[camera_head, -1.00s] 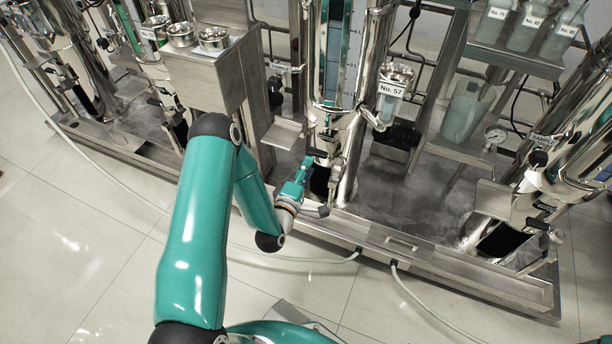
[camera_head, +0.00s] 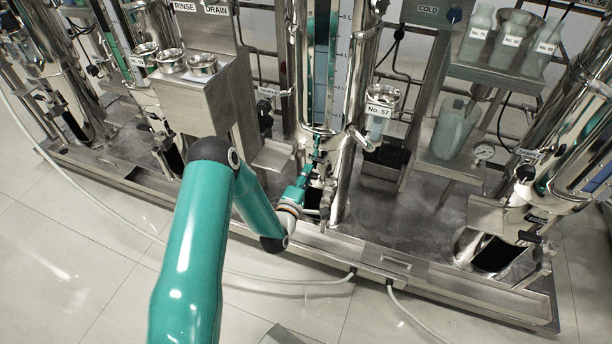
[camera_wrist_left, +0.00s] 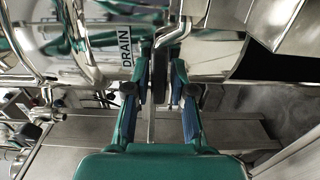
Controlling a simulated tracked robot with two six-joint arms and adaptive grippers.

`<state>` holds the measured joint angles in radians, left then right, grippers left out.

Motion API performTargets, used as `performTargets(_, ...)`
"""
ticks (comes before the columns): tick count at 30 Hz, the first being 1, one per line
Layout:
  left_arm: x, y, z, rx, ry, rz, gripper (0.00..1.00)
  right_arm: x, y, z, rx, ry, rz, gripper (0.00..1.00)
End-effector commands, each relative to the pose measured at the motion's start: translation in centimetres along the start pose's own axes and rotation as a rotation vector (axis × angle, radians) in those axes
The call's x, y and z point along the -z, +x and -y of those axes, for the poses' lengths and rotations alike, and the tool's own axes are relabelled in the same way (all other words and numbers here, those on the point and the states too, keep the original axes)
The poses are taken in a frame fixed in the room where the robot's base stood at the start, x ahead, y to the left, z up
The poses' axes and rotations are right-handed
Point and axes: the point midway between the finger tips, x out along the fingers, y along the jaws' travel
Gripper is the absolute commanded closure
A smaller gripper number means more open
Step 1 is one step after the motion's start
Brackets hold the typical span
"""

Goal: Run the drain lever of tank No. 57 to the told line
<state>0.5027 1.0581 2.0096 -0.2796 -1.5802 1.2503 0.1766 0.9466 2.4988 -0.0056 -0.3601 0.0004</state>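Tank No. 57 is the shiny steel column (camera_head: 362,50) in the middle of the head view, with a clear sight strip (camera_head: 324,60) and litre marks. Its No. 57 label (camera_head: 381,110) is on a small holder at its right. My left gripper (camera_head: 317,150) is at the pipework under the tank. In the left wrist view, the two fingers (camera_wrist_left: 161,80) stand apart on either side of a dark upright piece, apparently the drain lever (camera_wrist_left: 161,77). Whether they press on it is unclear. A DRAIN label (camera_wrist_left: 125,47) is just left of them. My right gripper is not in view.
A steel box with metal cups (camera_head: 200,64) stands left of the tank. Shelves with bottles (camera_head: 515,38) are at the right. The skid's front rail (camera_head: 330,250) crosses below my gripper. A pale hose (camera_head: 270,275) lies on open floor in front.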

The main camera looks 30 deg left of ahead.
Motion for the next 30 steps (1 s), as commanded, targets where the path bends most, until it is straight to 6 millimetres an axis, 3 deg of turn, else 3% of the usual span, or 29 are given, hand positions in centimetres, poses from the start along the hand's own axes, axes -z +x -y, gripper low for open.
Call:
performTargets(1,0.0,0.0,0.0,0.0,0.0,0.0,0.9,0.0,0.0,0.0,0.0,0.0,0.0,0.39)
performTargets(3,0.0,0.0,0.0,0.001,0.0,0.0,1.0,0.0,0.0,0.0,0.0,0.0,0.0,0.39)
performTargets(11,-0.2,-0.2,0.1,0.004,-0.002,-0.018,1.0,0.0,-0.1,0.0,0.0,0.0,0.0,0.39)
performTargets(21,-0.7,-1.8,0.2,0.005,-0.002,-0.245,1.0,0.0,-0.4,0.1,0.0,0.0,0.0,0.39)
performTargets(30,-0.5,-2.1,0.3,0.007,-0.001,-0.278,1.0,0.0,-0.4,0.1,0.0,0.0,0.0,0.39)
